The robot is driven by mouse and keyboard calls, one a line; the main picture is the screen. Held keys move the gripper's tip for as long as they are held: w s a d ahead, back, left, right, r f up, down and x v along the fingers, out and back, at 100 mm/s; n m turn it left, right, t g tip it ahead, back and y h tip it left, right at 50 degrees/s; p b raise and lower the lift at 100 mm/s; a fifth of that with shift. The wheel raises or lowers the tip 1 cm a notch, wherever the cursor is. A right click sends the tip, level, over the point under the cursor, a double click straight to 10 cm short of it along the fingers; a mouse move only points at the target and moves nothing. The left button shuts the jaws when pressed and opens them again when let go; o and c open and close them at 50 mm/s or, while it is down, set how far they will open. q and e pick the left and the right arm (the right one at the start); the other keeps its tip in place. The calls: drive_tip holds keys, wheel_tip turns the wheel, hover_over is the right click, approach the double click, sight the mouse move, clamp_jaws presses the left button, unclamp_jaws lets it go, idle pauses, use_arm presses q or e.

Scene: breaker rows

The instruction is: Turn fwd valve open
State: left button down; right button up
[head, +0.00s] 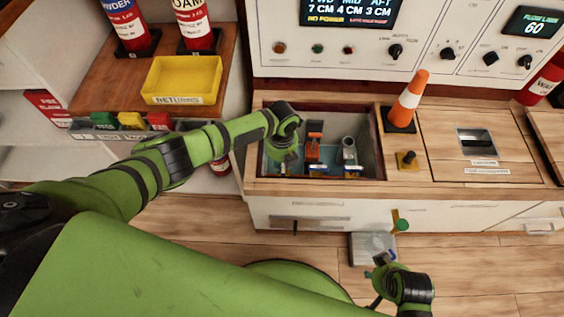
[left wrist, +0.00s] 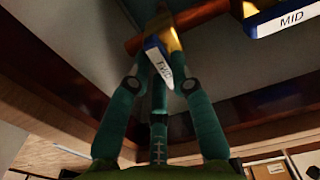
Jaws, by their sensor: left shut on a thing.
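The fwd valve's handle, with a blue-edged white FWD tag (left wrist: 160,62), shows in the left wrist view between my left gripper's fingers (left wrist: 163,80). My left gripper (head: 284,152) is shut on this handle, inside the sunken bay in the counter. In the head view my gripper and wrist mostly hide the fwd valve. The handle of the mid valve, with its MID tag (left wrist: 288,20), is to the right in the left wrist view. My right gripper (head: 379,267) is low in front of the counter, small and partly turned away, so its fingers are unclear.
The bay (head: 373,165) also holds an orange-handled fitting (head: 314,140) and a grey fitting (head: 348,152). An orange cone (head: 408,102) stands right of the bay. A yellow returns tray (head: 182,80) sits at left. A control panel (head: 350,50) rises behind.

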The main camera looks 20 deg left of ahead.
use_arm(q)
drive_tip(key=shift+s, duration=0.1)
drive_tip(key=c, duration=1.1)
unclamp_jaws()
wheel_tip(320, 180, up, 12)
